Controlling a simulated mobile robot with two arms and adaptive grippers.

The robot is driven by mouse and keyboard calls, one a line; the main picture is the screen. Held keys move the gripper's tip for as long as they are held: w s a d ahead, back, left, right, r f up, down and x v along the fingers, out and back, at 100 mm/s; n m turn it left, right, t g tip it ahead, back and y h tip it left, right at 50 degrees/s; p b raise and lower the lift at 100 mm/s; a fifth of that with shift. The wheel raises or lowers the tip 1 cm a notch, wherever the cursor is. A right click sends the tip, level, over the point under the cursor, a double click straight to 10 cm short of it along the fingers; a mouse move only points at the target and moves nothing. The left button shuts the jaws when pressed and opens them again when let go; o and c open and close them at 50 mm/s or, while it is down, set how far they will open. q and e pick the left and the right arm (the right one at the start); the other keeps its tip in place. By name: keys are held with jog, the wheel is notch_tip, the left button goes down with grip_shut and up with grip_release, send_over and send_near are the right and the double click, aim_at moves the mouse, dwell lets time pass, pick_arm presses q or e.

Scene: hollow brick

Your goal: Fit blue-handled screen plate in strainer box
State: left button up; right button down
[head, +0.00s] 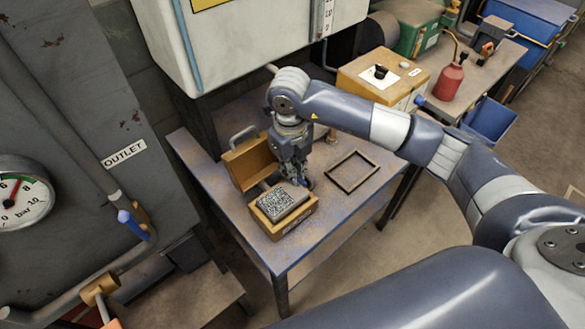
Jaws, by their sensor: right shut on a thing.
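The strainer box (292,224) is an orange-yellow open box on the blue-edged table. Its lid (250,161) stands raised behind it. The screen plate (281,203), grey and speckled, shows at the box's mouth, slightly tilted. I cannot tell whether it is seated inside or held just above the rim. My right gripper (299,181) reaches down from above at the plate's far right edge and is shut on the plate. Its fingertips and the handle are mostly hidden; a bit of blue shows beside them. My left gripper is out of view.
A dark rectangular frame (352,172) lies flat on the table (335,208), right of the box. A white cabinet (230,40) hangs above. A gauge (18,192) and pipes stand at left. A side bench holds a yellow box (378,75) and a red bottle (451,82).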

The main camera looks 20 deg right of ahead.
jog(key=shift+b, duration=0.45)
dwell(0.8)
jog(key=shift+f+b, duration=1.25)
jog(key=shift+f, duration=0.05)
dwell(0.5)
jog(key=c, duration=1.6)
grip_release()
jog(key=shift+c, duration=0.2)
notch_tip(320, 180, up, 12)
jog(key=shift+s+a, duration=0.1)
